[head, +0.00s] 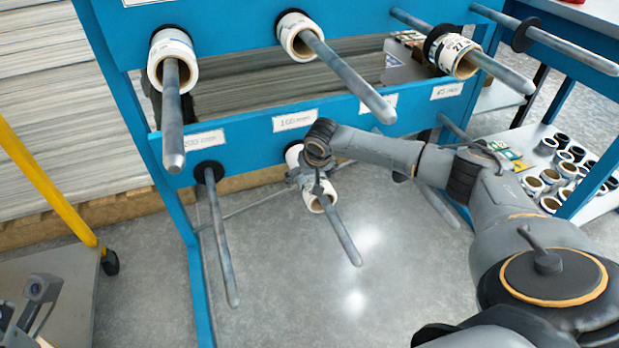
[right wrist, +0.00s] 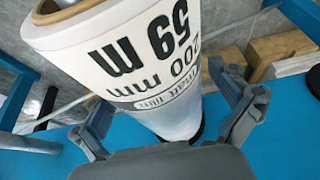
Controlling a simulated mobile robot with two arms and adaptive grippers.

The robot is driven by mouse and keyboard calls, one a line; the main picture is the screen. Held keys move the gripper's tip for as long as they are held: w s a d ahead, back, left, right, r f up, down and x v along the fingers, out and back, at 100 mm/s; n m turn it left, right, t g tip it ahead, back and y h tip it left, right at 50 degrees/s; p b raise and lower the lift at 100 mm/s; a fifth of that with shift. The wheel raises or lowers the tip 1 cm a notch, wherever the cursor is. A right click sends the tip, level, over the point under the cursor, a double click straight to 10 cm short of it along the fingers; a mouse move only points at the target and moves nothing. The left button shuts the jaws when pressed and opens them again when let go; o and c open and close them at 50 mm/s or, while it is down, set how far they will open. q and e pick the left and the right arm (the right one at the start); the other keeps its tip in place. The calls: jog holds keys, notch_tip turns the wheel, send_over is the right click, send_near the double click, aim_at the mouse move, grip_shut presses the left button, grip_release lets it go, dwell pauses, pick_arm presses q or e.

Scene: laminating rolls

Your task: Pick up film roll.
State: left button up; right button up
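A white film roll (head: 316,203) sits on the lower middle peg of the blue rack, partly hidden by my right gripper (head: 312,178). In the right wrist view, the roll (right wrist: 125,55) carries black print reading 59 m and 200 mm. My right gripper (right wrist: 168,120) is open, with one finger on each side of the roll; a gap shows between the roll and the right finger. My left gripper (head: 24,300) is at the lower left edge of the head view, partly cut off, with its fingers apart and nothing seen between them.
The blue rack (head: 235,140) has other rolls on its upper pegs, at left (head: 172,52), middle (head: 297,35) and right (head: 455,55). Long grey pegs stick out towards me. The lower left peg (head: 220,235) is bare. Several small rolls stand on a shelf (head: 600,205) at right.

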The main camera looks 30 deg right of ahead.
jog(key=c, duration=1.4)
jog(key=shift+c, duration=0.2)
jog(key=shift+r, duration=0.1)
jog(key=shift+r+p, duration=0.6)
jog(key=shift+p, duration=0.5)
jog(key=shift+r+p, duration=0.15)
jog(key=shift+p, duration=0.15)
